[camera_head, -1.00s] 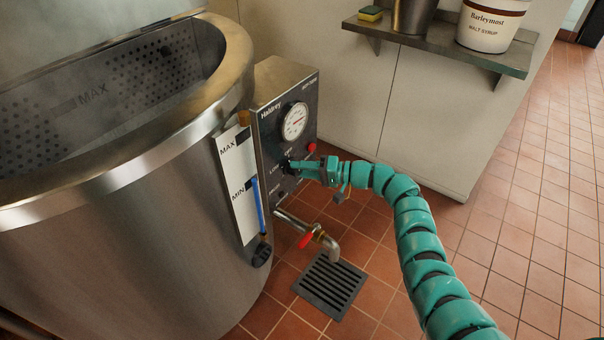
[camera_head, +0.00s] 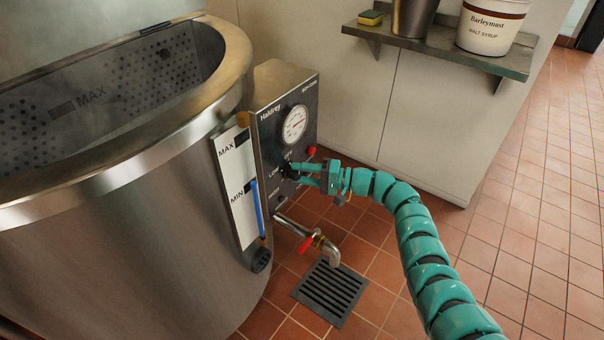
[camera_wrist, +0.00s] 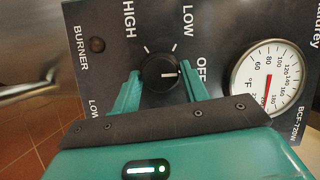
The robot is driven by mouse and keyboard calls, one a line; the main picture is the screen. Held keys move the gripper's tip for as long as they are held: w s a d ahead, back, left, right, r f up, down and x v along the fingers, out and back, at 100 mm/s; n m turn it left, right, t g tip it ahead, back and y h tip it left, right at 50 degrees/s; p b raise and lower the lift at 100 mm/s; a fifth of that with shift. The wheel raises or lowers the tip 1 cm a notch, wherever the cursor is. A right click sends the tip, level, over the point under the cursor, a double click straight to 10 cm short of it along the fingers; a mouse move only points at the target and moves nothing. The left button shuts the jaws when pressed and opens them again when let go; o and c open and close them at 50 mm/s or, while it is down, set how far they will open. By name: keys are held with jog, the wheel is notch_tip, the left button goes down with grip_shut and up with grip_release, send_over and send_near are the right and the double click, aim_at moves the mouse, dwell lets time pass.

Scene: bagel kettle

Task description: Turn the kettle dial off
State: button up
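The kettle (camera_head: 150,200) is a large steel vessel at the left of the head view, with a dark control panel (camera_head: 270,140) on its right side. The dial (camera_wrist: 158,78) is a round black knob in the wrist view; its white mark points right, toward the OFF label (camera_wrist: 202,70). My gripper (camera_wrist: 163,72) is open, one finger on each side of the dial, with small gaps visible between fingertips and knob. In the head view my gripper (camera_head: 294,172) reaches the panel from the right and partly hides the dial.
A gauge (camera_head: 294,124) sits above the dial, with a red knob (camera_head: 310,151) to its right. A tap with a red handle (camera_head: 305,243) juts out below, over a floor drain (camera_head: 330,292). A shelf (camera_head: 440,50) holds a bucket and a pot. The floor at right is clear.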

jog(key=shift+o, duration=1.3)
jog(key=p+v, duration=0.2)
jog(key=v, duration=1.5)
jog(key=shift+d, duration=0.2)
